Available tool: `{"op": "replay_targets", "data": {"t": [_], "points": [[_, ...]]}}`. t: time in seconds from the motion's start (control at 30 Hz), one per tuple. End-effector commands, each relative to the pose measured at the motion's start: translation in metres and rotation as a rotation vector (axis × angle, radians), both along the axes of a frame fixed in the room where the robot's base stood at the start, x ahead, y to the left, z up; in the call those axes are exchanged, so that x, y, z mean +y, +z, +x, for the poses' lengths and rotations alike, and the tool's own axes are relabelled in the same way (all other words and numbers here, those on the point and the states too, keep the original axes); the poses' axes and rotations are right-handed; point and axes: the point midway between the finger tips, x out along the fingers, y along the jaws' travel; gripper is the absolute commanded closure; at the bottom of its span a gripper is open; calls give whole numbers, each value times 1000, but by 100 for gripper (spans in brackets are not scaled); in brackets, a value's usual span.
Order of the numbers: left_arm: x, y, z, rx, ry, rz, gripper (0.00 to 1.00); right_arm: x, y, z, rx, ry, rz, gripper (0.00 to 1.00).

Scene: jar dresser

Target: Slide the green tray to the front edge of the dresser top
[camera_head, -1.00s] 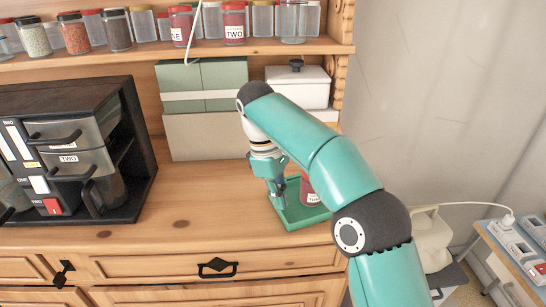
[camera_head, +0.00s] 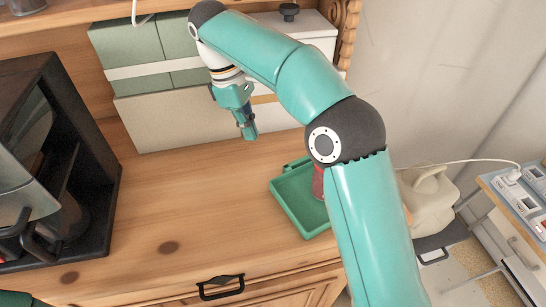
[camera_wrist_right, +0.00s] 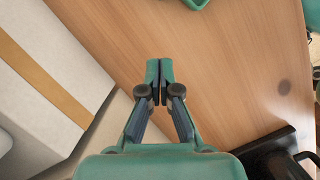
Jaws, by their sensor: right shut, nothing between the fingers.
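The green tray (camera_head: 293,213) lies flat on the right part of the dresser top (camera_head: 190,215), its near side close to the front edge with a narrow strip of wood showing. A red jar (camera_head: 318,182) stands in the tray, mostly hidden behind my right arm, which also covers the tray's right side. My right gripper (camera_head: 249,133) is shut and empty, above the dresser top, behind and left of the tray and apart from it. In the right wrist view its fingertips (camera_wrist_right: 159,82) meet over bare wood, with a bit of green tray (camera_wrist_right: 196,3) at the top. My left gripper is not seen.
Green boxes (camera_head: 130,47), a pale box (camera_head: 180,118) and a white lidded container (camera_head: 310,35) stand at the back. Between cabinet and tray the wood is clear. A beige jug (camera_head: 428,195) is off to the right.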

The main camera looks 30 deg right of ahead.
Motion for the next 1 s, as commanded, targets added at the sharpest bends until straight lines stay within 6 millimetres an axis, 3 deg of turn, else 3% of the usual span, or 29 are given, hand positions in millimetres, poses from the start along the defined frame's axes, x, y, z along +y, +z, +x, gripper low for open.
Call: {"op": "replay_targets", "data": {"t": [0.43,0.7,1.0], "points": [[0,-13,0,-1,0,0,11,-10,-81,-13,5,8,-1,100],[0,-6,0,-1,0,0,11,-32,-79,-36,1,8,0,100],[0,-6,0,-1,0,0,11,-36,-80,-41,0,9,0,100]]}}
